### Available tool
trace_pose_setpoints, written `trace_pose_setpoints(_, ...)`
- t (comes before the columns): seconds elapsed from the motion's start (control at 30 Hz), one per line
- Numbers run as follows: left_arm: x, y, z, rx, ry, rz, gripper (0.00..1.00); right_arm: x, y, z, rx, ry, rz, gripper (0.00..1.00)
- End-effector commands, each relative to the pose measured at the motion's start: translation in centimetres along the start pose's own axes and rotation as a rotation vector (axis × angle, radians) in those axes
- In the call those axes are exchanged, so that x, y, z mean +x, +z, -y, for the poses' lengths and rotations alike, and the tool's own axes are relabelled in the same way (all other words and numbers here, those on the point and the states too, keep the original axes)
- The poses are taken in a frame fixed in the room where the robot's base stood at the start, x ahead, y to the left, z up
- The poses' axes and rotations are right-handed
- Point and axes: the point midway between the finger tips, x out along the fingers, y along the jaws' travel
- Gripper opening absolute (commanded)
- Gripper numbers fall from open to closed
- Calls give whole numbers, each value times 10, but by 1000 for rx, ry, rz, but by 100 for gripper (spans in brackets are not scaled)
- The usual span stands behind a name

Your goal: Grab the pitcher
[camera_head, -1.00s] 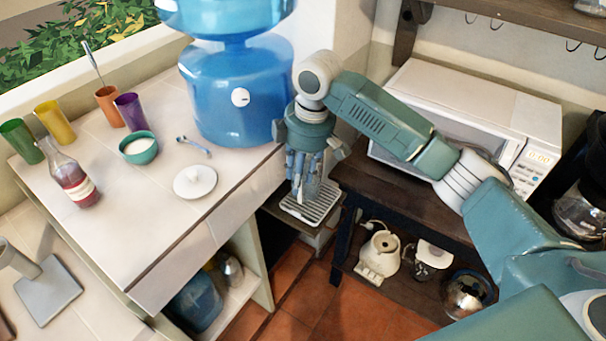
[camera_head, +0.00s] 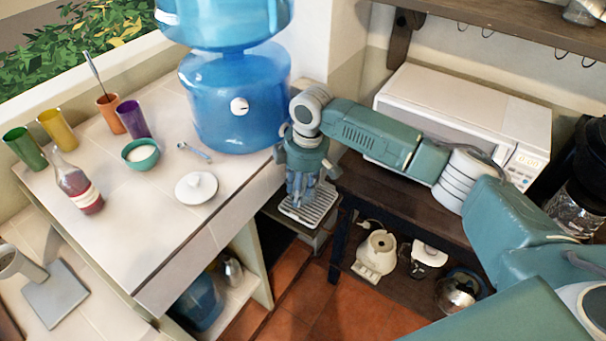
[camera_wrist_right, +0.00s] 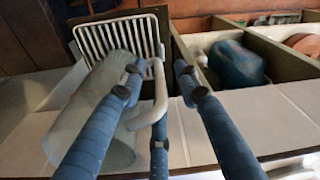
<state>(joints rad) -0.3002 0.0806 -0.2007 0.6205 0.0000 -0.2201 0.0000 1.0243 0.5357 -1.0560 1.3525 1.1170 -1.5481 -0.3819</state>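The pitcher (camera_wrist_right: 85,118) is a pale grey, translucent vessel with a loop handle (camera_wrist_right: 157,92). In the right wrist view it fills the left half, above a white slatted rack (camera_wrist_right: 118,36). My right gripper (camera_wrist_right: 158,82) has its blue fingers spread, with one on the right apart from two on the left and middle. The fingers straddle the handle area; I cannot tell whether any touches it. In the head view my right gripper (camera_head: 302,190) points down beside the counter, over the rack (camera_head: 312,210), and largely hides the pitcher. My left gripper is not in view.
The blue water jug (camera_head: 235,105) stands close left of my gripper. Appliances sit on the lower shelf.

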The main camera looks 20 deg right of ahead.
Motion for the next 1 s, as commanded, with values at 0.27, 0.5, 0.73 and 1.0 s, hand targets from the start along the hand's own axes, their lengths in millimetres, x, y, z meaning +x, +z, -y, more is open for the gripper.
trace_pose_setpoints(0.27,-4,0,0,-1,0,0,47,14,0,0,0,2,0,32)
trace_pose_setpoints(0.5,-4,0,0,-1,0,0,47,14,0,0,0,2,0,4)
trace_pose_setpoints(0.73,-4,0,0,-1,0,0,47,14,0,0,0,1,0,0)
trace_pose_setpoints(1.0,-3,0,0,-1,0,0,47,12,-1,0,-1,2,-4,0)
